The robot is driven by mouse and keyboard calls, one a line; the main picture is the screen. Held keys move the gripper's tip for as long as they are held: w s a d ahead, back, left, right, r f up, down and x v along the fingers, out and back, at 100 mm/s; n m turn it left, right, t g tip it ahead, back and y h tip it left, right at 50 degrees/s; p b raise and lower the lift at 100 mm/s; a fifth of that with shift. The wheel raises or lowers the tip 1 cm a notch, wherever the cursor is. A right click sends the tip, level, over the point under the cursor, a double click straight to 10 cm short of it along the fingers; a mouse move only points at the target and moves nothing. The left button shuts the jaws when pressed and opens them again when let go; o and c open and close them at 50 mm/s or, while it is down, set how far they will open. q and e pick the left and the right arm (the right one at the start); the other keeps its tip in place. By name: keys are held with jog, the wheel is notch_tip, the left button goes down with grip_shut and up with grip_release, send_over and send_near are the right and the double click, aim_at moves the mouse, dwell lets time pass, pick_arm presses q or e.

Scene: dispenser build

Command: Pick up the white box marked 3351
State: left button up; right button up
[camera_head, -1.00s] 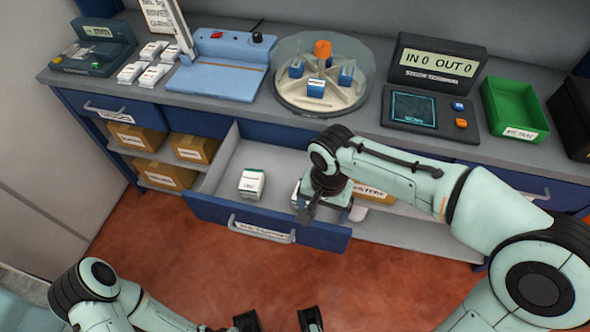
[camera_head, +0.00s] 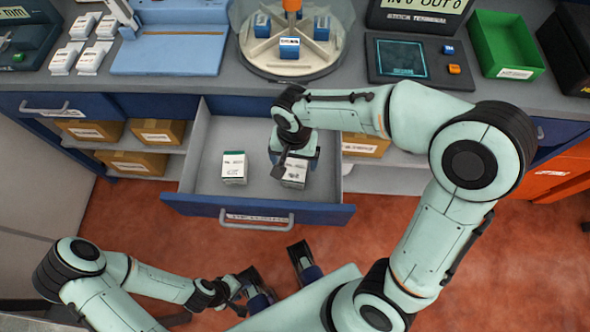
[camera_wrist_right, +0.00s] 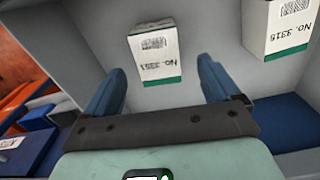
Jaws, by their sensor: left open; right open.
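The white box marked 3351 (camera_wrist_right: 155,52) lies in the open drawer, its label and green edge showing in the right wrist view. It lies ahead of and between the fingers of my right gripper (camera_wrist_right: 165,85), which are open and do not visibly touch it. In the head view my right gripper (camera_head: 294,158) is over this box (camera_head: 294,172) and partly hides it. My left gripper (camera_head: 277,273) is open and empty, in front of the drawer.
The open drawer (camera_head: 258,209) has walls around both boxes and bare floor between them. The counter above holds a round carousel (camera_head: 290,65), a blue board (camera_head: 170,50), a scanner pad (camera_head: 402,60) and a green bin (camera_head: 505,45). Cardboard boxes (camera_head: 130,162) sit on shelves beside the drawer.

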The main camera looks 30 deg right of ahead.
aim_at(295, 167)
notch_tip(295, 167, down, 5)
jog(key=shift+s+d+f+b, duration=0.1)
jog(key=shift+f+b, duration=0.05)
jog(key=shift+b, duration=0.4)
jog(key=c, duration=1.2)
